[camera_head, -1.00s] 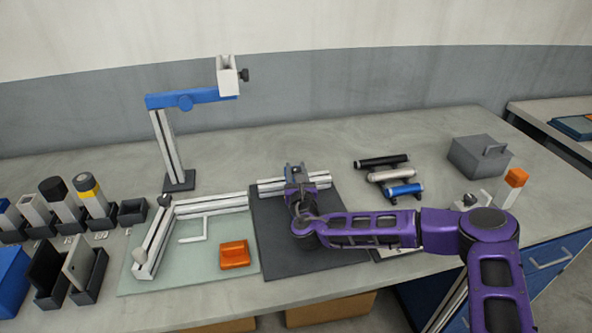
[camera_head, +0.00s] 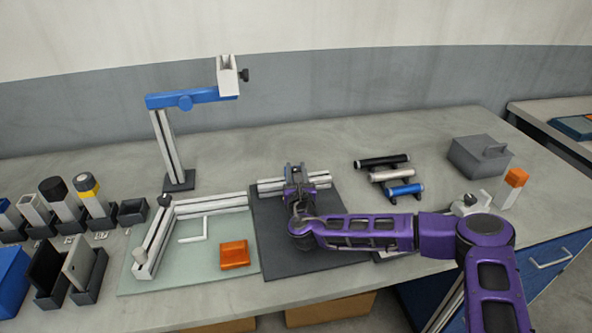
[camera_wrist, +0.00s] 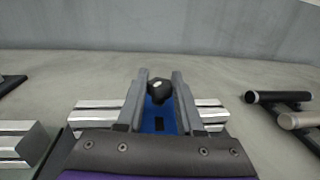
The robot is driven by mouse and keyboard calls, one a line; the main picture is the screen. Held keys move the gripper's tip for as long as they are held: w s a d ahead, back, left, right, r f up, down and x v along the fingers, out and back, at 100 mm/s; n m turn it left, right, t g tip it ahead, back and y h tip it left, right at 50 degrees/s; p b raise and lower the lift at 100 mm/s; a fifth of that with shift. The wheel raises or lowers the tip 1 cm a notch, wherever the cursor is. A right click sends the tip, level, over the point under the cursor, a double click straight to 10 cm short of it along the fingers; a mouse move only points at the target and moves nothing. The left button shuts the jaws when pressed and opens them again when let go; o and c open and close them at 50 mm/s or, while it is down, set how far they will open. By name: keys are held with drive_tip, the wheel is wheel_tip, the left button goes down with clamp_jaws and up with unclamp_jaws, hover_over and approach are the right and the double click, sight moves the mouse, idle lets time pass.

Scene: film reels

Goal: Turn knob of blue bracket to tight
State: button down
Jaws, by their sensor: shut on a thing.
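The blue bracket (camera_wrist: 158,122) sits on a silver slotted rail (camera_wrist: 98,112) in the wrist view. Its black knob (camera_wrist: 159,90) is between the two grey fingers of my gripper (camera_wrist: 160,78), which is shut on it. In the head view my gripper (camera_head: 296,175) reaches down over the rail (camera_head: 318,179) on the dark mat (camera_head: 275,240), hiding most of the bracket there. I cannot read the knob's angle or tightness.
To the right lie black, silver and blue cylinders (camera_head: 383,161) on holders and a grey block (camera_head: 480,155). To the left are a corner frame (camera_head: 210,203), an orange block (camera_head: 234,254) and a tall stand with a blue arm (camera_head: 185,100). Bare table lies behind the rail.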

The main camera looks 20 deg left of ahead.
drive_tip(key=shift+a+m+t+h, duration=0.1)
drive_tip(key=shift+m+t+h, duration=0.3)
drive_tip(key=shift+m+h, duration=1.15)
drive_tip(key=shift+m+t+h, duration=0.4)
drive_tip(key=shift+m+h, duration=0.45)
drive_tip(key=shift+h, duration=1.3)
idle(2.1)
